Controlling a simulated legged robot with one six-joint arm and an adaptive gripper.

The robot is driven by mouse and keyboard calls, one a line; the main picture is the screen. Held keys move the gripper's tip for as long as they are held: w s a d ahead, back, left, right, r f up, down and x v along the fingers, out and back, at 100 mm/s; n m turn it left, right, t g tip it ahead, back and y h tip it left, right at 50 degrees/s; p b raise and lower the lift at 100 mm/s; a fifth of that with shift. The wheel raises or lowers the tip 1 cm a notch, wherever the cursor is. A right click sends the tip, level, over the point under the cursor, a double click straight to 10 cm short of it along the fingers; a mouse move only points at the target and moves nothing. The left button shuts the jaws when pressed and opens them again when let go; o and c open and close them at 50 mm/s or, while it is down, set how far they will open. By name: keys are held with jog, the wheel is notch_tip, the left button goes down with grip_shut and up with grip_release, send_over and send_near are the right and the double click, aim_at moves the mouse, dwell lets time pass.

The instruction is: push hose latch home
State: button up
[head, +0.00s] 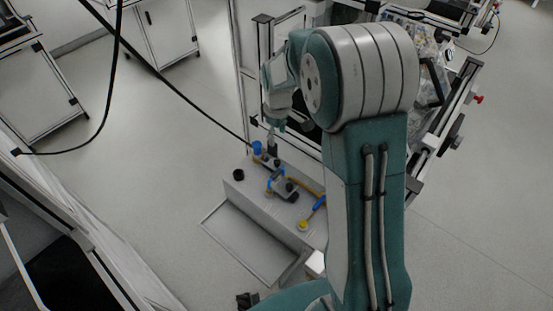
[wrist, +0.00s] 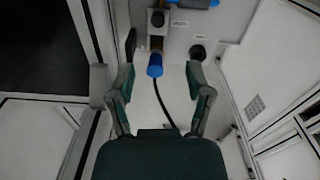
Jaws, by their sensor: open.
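My gripper (wrist: 158,72) is open, its two dark green fingers spread on either side of a blue fitting (wrist: 155,64) on a brownish stem. Nothing shows gripped between the fingers. In the head view my gripper (head: 272,140) is above the back part of a grey box, beside a blue cap (head: 257,147). A black cable (wrist: 163,103) runs down past the blue fitting between the fingers. I cannot tell which part is the hose latch, or whether it is fully home.
In the wrist view a black round fitting (wrist: 197,52) is just right of the blue one. Metal frames stand behind; floor at left is clear.

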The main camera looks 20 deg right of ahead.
aim_at(277, 161)
jog(key=f, duration=1.2)
jog(key=shift+w+f, duration=0.25)
jog(key=shift+w, duration=0.05)
jog(key=shift+c, duration=0.3)
